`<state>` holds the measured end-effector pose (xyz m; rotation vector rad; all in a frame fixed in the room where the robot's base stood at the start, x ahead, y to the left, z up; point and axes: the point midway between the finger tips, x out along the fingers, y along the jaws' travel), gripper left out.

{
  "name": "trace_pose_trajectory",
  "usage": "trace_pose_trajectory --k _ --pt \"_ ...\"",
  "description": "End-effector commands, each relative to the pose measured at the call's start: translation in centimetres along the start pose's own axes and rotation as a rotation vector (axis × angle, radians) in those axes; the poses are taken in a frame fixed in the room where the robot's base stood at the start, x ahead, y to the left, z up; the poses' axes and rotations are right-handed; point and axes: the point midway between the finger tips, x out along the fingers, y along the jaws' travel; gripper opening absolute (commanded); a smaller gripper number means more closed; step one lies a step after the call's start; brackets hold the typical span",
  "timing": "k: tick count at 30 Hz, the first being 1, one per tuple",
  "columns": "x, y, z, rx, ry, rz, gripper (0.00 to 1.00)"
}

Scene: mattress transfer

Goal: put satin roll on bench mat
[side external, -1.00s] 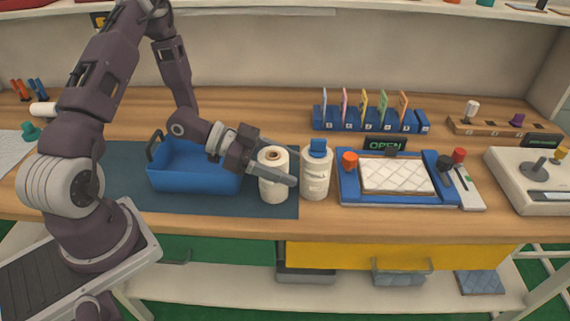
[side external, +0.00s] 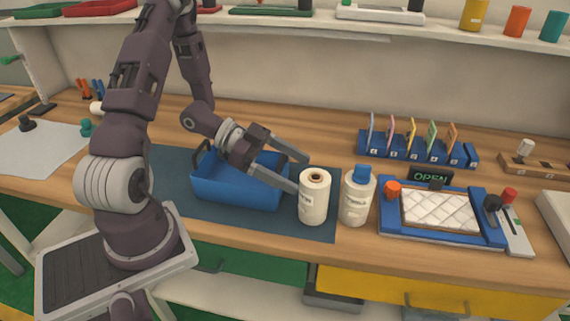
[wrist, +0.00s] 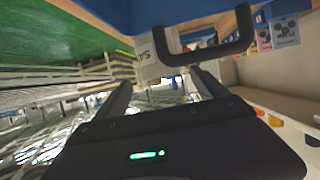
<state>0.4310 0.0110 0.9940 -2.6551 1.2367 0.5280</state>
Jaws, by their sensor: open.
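The satin roll (side external: 313,203) is a white spool with a brown core hole, standing upright on the right end of the dark blue bench mat (side external: 210,216). In the wrist view the roll (wrist: 148,58) shows part of a label reading "SA", beyond the fingertips. My gripper (side external: 300,175) is open and empty, its fingers spread just left of and behind the roll's upper part. Whether the near fingertip touches the roll I cannot tell. In the wrist view my gripper (wrist: 160,82) has its two fingers wide apart.
A blue bin (side external: 235,191) with dark handles stands on the mat under my gripper. A white bottle with a blue cap (side external: 356,200) stands close to the roll's right. Further right is a blue-framed station with a quilted white pad (side external: 440,211). A card rack (side external: 415,149) stands behind.

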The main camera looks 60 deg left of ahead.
Motion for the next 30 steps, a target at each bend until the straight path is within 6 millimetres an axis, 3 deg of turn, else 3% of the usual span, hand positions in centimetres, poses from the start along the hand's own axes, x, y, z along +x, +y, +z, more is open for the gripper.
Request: trace_pose_trajectory --k 3,7,11,14,16,17,20,24,25,27,30 --pt "-2.2 -0.1 0.0 0.001 0.0 -0.004 0.82" --pt "-3.0 -0.6 -0.1 0.016 -0.032 -0.021 0.82" --pt "-2.8 -4.9 -1.0 0.117 -0.272 -0.219 0.82" --pt "-4.8 -8.6 -4.7 0.164 -0.495 -0.504 0.82" --pt "-7.6 -8.5 -8.3 0.116 -0.6 -0.716 0.82" --pt "-8.9 -7.6 -9.7 0.069 -0.626 -0.791 0.82" --pt "-11.8 -1.2 -12.5 -0.155 -0.649 -0.919 0.82" --pt "-12.6 9.8 -12.9 -0.452 -0.636 -0.818 0.82" --pt "-12.6 11.7 -12.9 -0.492 -0.634 -0.781 0.82" --pt "-12.6 15.0 -12.7 -0.556 -0.635 -0.707 0.82" --pt "-12.6 17.0 -12.6 -0.594 -0.64 -0.657 0.82"
